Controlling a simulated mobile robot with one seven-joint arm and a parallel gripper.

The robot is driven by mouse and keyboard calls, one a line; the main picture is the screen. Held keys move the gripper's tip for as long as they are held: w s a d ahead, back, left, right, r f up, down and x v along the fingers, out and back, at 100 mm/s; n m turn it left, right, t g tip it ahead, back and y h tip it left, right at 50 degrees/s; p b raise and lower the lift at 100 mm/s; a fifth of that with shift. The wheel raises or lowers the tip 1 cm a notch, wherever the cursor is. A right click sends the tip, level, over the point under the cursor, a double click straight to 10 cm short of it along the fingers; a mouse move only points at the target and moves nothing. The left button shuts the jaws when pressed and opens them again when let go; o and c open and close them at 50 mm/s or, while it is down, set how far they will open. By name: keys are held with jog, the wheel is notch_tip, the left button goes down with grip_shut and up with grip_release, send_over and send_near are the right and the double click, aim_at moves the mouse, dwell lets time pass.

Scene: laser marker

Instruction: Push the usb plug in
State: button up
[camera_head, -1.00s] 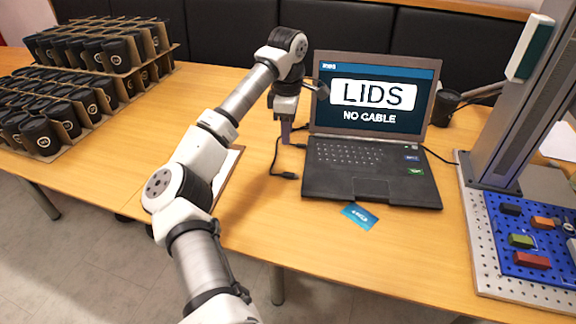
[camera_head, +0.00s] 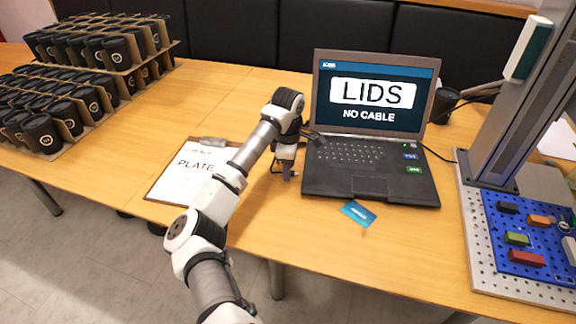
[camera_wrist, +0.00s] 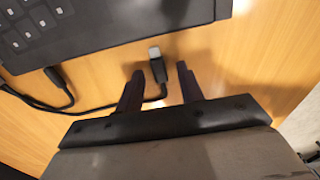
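The USB plug (camera_wrist: 156,62) lies on the wooden table in the wrist view, its metal tip pointing toward the laptop edge and apart from it. Its dark cable curls away to the left. My gripper (camera_wrist: 160,78) is open, with one dark finger on each side of the plug and a gap on both sides. In the head view my gripper (camera_head: 286,174) is low at the laptop's left side and hides the plug. The open laptop (camera_head: 325,183) reads "LIDS NO CABLE" on its screen (camera_head: 372,95). The laptop's side also shows in the wrist view (camera_wrist: 120,32); its port cannot be made out.
A second dark connector (camera_wrist: 57,76) sits at the laptop's side. A clipboard (camera_head: 172,188) lies left of my arm. A blue card (camera_head: 357,212) lies before the laptop. A perforated plate (camera_head: 480,268) with a column stands right. Cup trays (camera_head: 75,140) fill the far left.

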jog(key=shift+c, duration=0.5)
grip_shut()
jog(key=shift+s+d, duration=0.2)
jog(key=shift+d, duration=1.1)
jog(key=shift+o, duration=0.5)
grip_release()
jog(key=shift+d, duration=0.1)
jog(key=shift+r+b, duration=0.3)
jog(key=shift+r, duration=0.25)
notch_tip(320, 180, up, 13)
jog(key=b, duration=0.1)
jog(key=shift+f, duration=0.15)
